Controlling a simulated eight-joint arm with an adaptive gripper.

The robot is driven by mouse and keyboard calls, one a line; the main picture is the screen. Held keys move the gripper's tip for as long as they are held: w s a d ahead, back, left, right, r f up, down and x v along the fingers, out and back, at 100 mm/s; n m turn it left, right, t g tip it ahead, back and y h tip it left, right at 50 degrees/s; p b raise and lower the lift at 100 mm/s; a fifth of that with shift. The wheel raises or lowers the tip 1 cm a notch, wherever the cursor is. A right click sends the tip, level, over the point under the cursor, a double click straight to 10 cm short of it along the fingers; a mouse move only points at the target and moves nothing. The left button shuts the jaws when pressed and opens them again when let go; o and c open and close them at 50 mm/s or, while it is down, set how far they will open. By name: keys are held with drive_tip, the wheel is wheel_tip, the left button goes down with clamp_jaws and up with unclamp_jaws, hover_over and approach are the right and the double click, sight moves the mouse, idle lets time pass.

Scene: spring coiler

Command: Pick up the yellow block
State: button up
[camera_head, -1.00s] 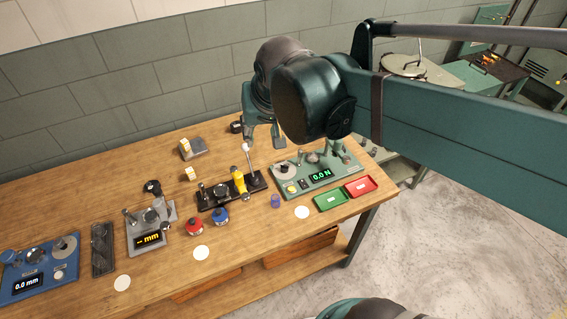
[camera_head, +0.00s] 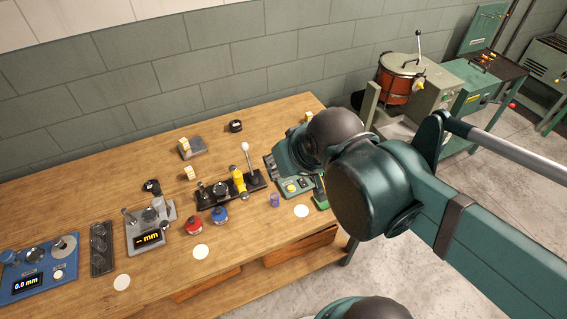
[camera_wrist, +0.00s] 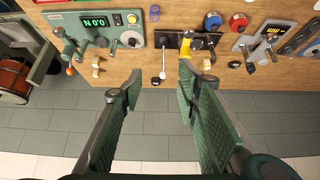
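No plain yellow block stands out, but several small yellow-and-white blocks are on the wooden table. In the head view, one (camera_head: 190,173) is left of the black stand, one (camera_head: 184,145) is on a grey plate, and one (camera_head: 308,117) is at the far edge, partly behind my arm. In the wrist view, one block (camera_wrist: 96,66) lies beside the green device and another (camera_wrist: 207,64) beside the black stand. My gripper (camera_wrist: 152,85) is open and empty, its fingers apart over the table edge. My arm hides most of it in the head view.
The black stand (camera_head: 218,195) holds a yellow handle (camera_head: 239,182) and a white-knobbed lever (camera_head: 245,147). Red (camera_head: 194,226) and blue (camera_head: 220,215) containers stand in front. A green gauge device (camera_wrist: 85,22) is nearby. The table's left rear is bare.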

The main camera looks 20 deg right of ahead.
drive_tip(key=shift+o, duration=0.5)
drive_tip(key=n+g+h+b, duration=0.2)
drive_tip(key=n+g+h, duration=0.35)
drive_tip(key=n, duration=1.45)
hover_over(188, 170)
drive_tip(key=a, duration=0.3)
wheel_tip(188, 170, down, 24)
drive_tip(key=shift+s+d+g+y, duration=0.15)
drive_tip(key=shift+d+g+y, duration=0.1)
drive_tip(key=shift+g+y, duration=0.2)
drive_tip(key=shift+x, duration=1.3)
